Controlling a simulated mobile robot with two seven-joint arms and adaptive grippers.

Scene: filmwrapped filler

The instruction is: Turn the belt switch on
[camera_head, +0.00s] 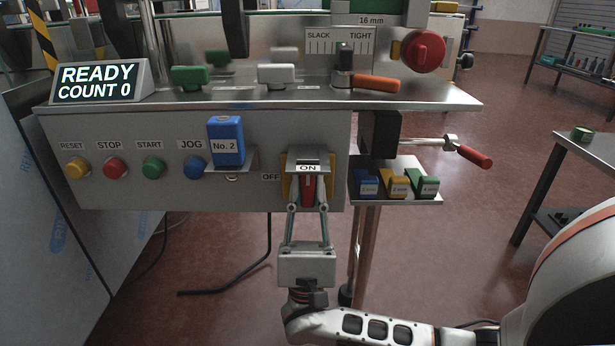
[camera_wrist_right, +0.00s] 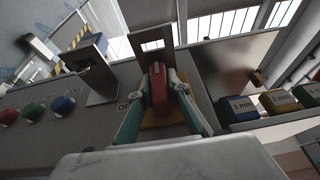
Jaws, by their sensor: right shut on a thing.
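The belt switch is a red lever (camera_head: 308,188) on a yellow plate, under a small metal hood marked ON, with OFF printed to its left. It sits on the grey front panel (camera_head: 110,195). My right gripper (camera_head: 308,207) reaches up from below with its fingers on both sides of the red lever. In the right wrist view the red lever (camera_wrist_right: 159,88) stands between the two fingertips (camera_wrist_right: 160,108), and the gripper is shut on it. The exact lever position is partly hidden by the fingers and hood. My left gripper is not in view.
A blue No. 2 block (camera_head: 226,140) sits on a bracket left of the switch. RESET, STOP, START and JOG buttons (camera_head: 153,167) line the panel. A tray (camera_head: 425,199) with blue, yellow and green blocks is close on the right, below a red-handled crank (camera_head: 472,156).

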